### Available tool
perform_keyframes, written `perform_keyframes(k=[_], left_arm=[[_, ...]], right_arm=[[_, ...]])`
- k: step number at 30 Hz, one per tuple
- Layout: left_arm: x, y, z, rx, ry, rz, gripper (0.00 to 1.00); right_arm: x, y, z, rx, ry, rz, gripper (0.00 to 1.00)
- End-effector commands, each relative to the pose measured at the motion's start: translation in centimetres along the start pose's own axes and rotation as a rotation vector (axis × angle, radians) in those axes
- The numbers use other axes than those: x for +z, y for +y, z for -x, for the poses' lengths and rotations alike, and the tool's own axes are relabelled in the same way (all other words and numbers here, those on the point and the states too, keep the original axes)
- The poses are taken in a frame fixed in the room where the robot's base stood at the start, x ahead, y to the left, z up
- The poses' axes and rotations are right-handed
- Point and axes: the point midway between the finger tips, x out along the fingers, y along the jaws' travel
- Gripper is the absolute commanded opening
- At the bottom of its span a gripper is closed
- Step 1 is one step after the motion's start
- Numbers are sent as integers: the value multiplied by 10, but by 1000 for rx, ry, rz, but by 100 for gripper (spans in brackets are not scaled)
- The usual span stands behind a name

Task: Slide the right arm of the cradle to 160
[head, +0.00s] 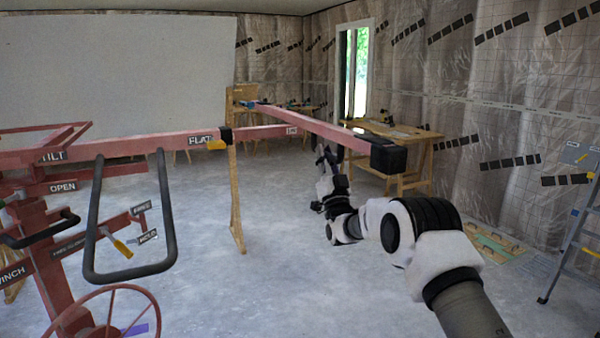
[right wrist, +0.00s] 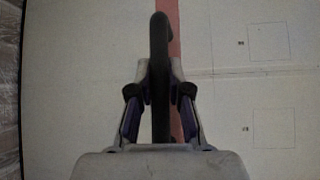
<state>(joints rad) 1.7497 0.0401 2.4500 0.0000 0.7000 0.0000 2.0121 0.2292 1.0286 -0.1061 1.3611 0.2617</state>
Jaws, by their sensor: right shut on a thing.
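The red panel lift stands at the left in the head view. The cradle's right arm (head: 265,132) reaches out from its crossbar (head: 120,146) and meets a long red rail (head: 320,128) with a black end cap (head: 389,157). A small white label (head: 291,131) sits on the arm, too small to read surely. My right gripper (head: 328,165) is below the rail, left of the cap. The right wrist view shows its fingers closed on a black handle (right wrist: 160,75), with a red bar (right wrist: 175,50) behind it. My left gripper is out of view.
A yellow-and-black piece (head: 218,143) sits by the FLAT label. A wooden stand (head: 235,200) is below the crossbar. A workbench (head: 415,140) stands behind the rail, and a stepladder (head: 570,240) at far right. The middle floor is clear.

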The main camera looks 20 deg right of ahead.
Motion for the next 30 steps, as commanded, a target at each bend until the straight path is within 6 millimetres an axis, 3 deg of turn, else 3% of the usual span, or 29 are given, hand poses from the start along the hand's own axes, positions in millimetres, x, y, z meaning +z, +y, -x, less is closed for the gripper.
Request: perform_keyframes(k=[6,19,20,21,22,30], left_arm=[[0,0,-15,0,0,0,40],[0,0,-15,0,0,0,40],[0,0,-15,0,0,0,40],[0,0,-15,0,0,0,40],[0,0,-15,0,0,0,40],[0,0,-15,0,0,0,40]], right_arm=[[-4,30,-3,1,2,1,0],[-5,34,-6,0,0,0,0],[-5,34,-6,0,0,0,24],[-5,34,-6,0,0,0,39],[-5,34,-6,0,0,0,43],[-5,34,-5,0,0,0,43]])
